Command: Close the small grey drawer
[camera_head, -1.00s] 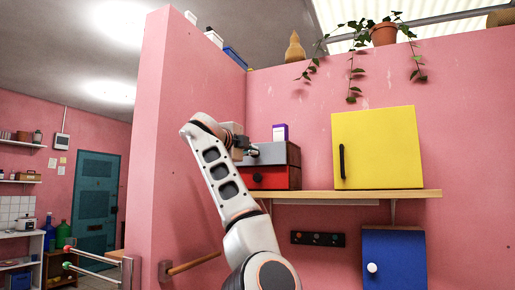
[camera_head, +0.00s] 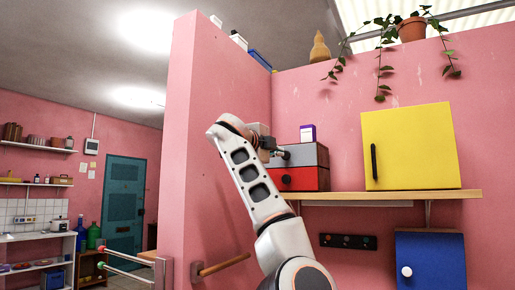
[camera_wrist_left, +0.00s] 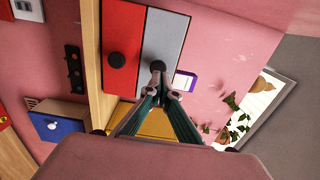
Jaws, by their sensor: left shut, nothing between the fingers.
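The small grey drawer (camera_head: 308,155) sits on top of a red drawer (camera_head: 305,179) in a small cabinet on the wooden shelf. In the left wrist view the grey front (camera_wrist_left: 165,40) lies beside the red front (camera_wrist_left: 122,45), and the two look about flush. My left gripper (camera_head: 282,154) is shut and empty, at the grey drawer's front. In the left wrist view its fingertips (camera_wrist_left: 161,84) are at a dark spot that looks like the grey knob. I cannot tell whether they touch it. My right gripper is not in view.
A yellow cabinet (camera_head: 410,148) stands to the right on the wooden shelf (camera_head: 390,198). A purple and white box (camera_head: 307,133) stands on the grey drawer unit. A blue cabinet (camera_head: 431,260) hangs below. A pink wall (camera_head: 218,150) is close on the left.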

